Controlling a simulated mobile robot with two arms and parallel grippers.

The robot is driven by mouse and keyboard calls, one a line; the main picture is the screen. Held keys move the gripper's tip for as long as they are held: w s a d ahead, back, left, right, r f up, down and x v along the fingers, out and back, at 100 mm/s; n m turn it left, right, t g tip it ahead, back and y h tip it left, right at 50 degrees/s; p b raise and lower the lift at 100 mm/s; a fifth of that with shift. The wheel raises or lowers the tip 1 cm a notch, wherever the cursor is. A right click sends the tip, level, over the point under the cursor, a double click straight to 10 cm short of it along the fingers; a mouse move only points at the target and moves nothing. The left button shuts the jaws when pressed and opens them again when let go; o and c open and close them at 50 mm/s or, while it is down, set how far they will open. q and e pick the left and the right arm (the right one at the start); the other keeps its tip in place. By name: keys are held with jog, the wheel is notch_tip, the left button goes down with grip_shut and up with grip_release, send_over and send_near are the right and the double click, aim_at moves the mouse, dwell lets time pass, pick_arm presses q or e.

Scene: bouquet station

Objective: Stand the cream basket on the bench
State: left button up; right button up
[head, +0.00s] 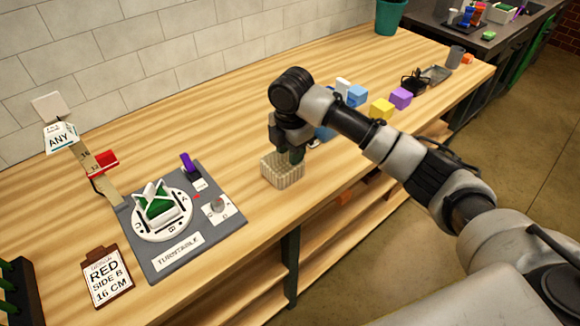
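The cream basket (283,173) is a small pale ribbed box near the front edge of the wooden bench (233,140). It looks upright, with its base at or just above the bench top; I cannot tell if it touches. My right gripper (293,157) points down at the basket's far rim, and its dark fingers overlap the basket's top. The hand hides part of the rim, so I cannot tell whether the fingers are closed on it. My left gripper is out of view.
A grey turntable board (183,252) with a white-and-green piece lies left of the basket. The bench behind the basket is clear.

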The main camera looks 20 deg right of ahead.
jog(key=shift+r, duration=1.65)
